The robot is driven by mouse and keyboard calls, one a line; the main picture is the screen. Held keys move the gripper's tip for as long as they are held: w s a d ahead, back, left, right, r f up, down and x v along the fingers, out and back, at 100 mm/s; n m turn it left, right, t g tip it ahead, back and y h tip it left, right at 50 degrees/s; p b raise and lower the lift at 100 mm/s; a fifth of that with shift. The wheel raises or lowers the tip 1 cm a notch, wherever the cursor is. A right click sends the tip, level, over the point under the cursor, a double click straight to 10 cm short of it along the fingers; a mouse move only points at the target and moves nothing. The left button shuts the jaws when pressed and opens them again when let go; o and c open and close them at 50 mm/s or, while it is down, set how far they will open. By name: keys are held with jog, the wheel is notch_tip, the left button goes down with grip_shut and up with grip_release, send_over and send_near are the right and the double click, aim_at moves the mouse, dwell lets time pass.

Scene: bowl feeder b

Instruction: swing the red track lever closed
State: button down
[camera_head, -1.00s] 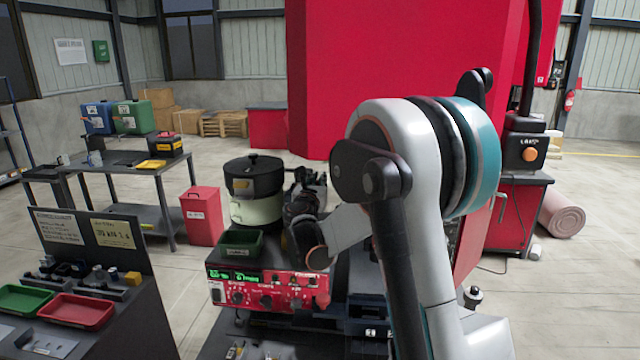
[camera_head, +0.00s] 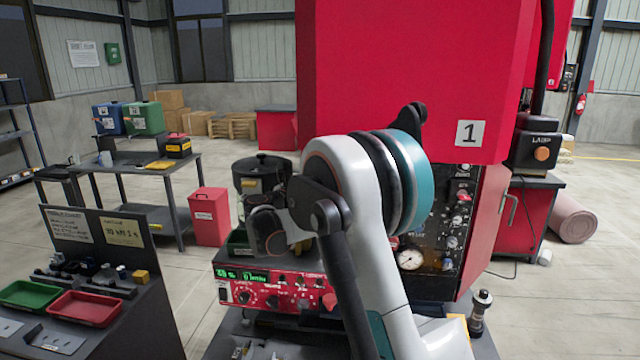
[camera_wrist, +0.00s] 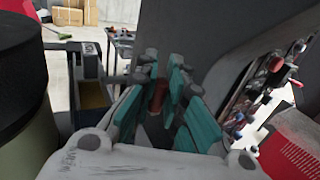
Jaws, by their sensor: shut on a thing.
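My gripper (camera_wrist: 165,72) shows in the wrist view, with its teal fingers closed around a dull red upright piece (camera_wrist: 158,97). That piece looks like the red lever's handle, but only a short part shows between the fingers. The lever's pivot and the track are hidden. In the head view my arm covers the gripper and the lever. The bowl feeder, with its black lid (camera_head: 262,166), stands just behind my wrist there. Its dark lid (camera_wrist: 20,65) and pale green body (camera_wrist: 32,150) fill the left of the wrist view.
A red control box (camera_head: 262,292) with a green display sits in front of the feeder. The large red machine (camera_head: 400,70) and its gauge panel (camera_head: 440,225) stand close on the right. A dark bench (camera_head: 100,300) with trays is at left. Floor between is open.

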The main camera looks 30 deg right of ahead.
jog(key=shift+a+f, duration=0.1)
jog(key=shift+f, duration=0.05)
jog(key=c, duration=1.9)
grip_release()
jog(key=shift+c, duration=0.2)
jog(key=o, duration=0.3)
jog(key=shift+a, duration=0.2)
jog(key=shift+d, duration=0.15)
jog(key=v, duration=1.2)
